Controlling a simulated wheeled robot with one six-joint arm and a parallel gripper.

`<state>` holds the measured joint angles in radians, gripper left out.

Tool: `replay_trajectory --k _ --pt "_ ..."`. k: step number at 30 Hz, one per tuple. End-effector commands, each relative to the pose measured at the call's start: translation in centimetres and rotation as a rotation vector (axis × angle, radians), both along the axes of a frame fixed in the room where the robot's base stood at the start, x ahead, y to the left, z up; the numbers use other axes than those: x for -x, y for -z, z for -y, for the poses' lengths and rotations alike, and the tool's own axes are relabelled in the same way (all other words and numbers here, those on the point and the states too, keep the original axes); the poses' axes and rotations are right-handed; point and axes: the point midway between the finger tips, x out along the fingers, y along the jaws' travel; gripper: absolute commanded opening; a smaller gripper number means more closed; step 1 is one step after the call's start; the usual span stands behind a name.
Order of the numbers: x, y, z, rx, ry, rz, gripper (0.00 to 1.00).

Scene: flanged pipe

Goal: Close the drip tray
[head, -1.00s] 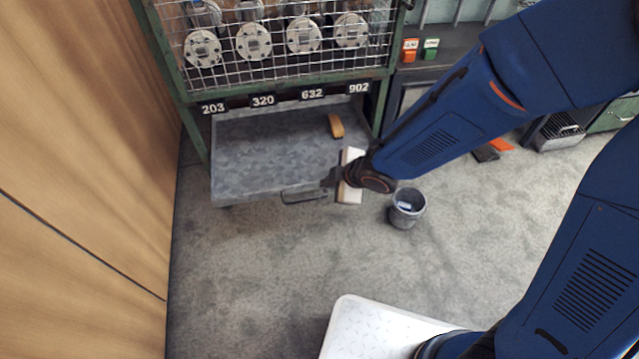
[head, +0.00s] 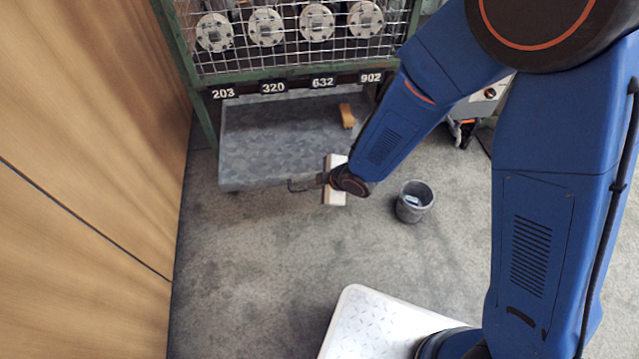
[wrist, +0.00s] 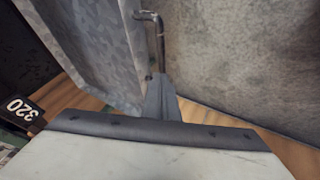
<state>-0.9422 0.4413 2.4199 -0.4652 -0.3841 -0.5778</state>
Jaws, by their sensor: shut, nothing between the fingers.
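The drip tray (head: 270,145) is a grey mottled metal drawer, pulled out low under the pipe rack. Its thin dark handle (head: 302,188) is on the front edge, toward the right. My gripper (head: 322,180) is at the right end of the handle, in front of the tray's front edge. In the wrist view the shut fingers (wrist: 160,95) point toward the handle (wrist: 158,40), beside the tray's grey front (wrist: 95,45). Nothing is held. I cannot tell whether the fingertips touch the handle or the tray. My wrist hides the tray's right front corner.
A yellow-orange block (head: 347,115) lies at the tray's back right. A dark bucket (head: 414,203) stands on the floor to the right of my wrist. The green rack with wire mesh (head: 290,45) stands above. A wooden wall (head: 90,150) borders the left. Floor before the tray is clear.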

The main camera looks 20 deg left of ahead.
Motion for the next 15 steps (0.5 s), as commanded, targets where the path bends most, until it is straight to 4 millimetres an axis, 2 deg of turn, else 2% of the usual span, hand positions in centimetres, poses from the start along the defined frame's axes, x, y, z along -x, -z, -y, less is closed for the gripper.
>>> replay_trajectory --k 6,9,15 --pt "-0.6 2.2 -1.6 0.001 0.001 -0.001 0.00" --pt "-2.1 2.0 -2.4 -0.001 0.002 0.001 0.00" --pt "-3.6 2.0 -3.3 0.001 0.001 0.000 0.00"
